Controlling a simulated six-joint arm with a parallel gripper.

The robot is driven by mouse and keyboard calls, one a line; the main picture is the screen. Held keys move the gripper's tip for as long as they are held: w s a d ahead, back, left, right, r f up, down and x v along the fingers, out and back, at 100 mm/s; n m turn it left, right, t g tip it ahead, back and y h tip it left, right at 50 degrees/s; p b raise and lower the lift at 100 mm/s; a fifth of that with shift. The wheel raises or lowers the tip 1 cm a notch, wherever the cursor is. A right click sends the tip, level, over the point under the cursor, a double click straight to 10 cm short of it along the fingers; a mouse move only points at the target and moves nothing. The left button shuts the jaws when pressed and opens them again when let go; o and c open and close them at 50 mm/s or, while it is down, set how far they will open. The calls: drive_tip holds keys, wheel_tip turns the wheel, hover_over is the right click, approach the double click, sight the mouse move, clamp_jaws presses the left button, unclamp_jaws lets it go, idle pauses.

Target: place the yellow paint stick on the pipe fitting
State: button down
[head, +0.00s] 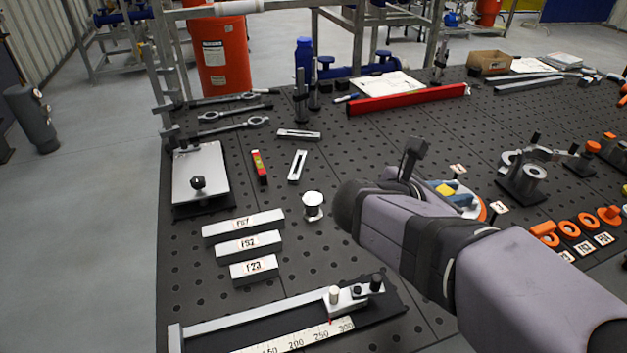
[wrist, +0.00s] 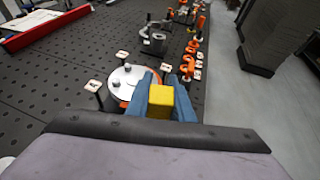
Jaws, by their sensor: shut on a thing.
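My gripper (wrist: 161,92) has blue fingers closed on the yellow paint stick (wrist: 160,103), which shows as a yellow block end in the wrist view. In the head view my arm hides most of the gripper, and a bit of the yellow stick (head: 447,189) shows beyond it. They are over or beside a round pale disc (wrist: 122,77) with an orange rim and dark knobs. I cannot tell the gap below. I cannot tell surely which item is the pipe fitting; a short metal cylinder with a white top (head: 313,204) stands upright left of my arm.
A clamp fixture (head: 525,180) and several orange parts (head: 568,229) with label cards are at the right. Grey bars (head: 248,243), a ruler jig (head: 300,330) and a metal plate (head: 200,172) are at the left. A red beam (head: 408,99) lies at the back of the perforated table.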

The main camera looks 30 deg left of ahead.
drive_tip(key=w+a+f+n+t+y+p, duration=0.1)
drive_tip(key=w+a+n+y+p, duration=0.3)
drive_tip(key=a, duration=0.6)
drive_tip(key=w+a+f+n+t+y+p, duration=0.1)
drive_tip(key=w+a+f+n+y, duration=0.3)
drive_tip(key=a, duration=0.6)
drive_tip(key=a+r+n+y, duration=0.3)
drive_tip(key=a+y, duration=0.1)
drive_tip(key=a, duration=0.8)
wheel_tip(320, 180, down, 10)
drive_tip(key=shift+s+g+p, duration=0.15)
drive_tip(key=shift+g+p, duration=0.25)
drive_tip(key=shift+p, duration=0.05)
drive_tip(key=shift+f+b, duration=0.25)
drive_tip(key=shift+b, duration=0.05)
drive_tip(key=c, duration=1.6)
unclamp_jaws()
drive_tip(key=shift+o, duration=0.2)
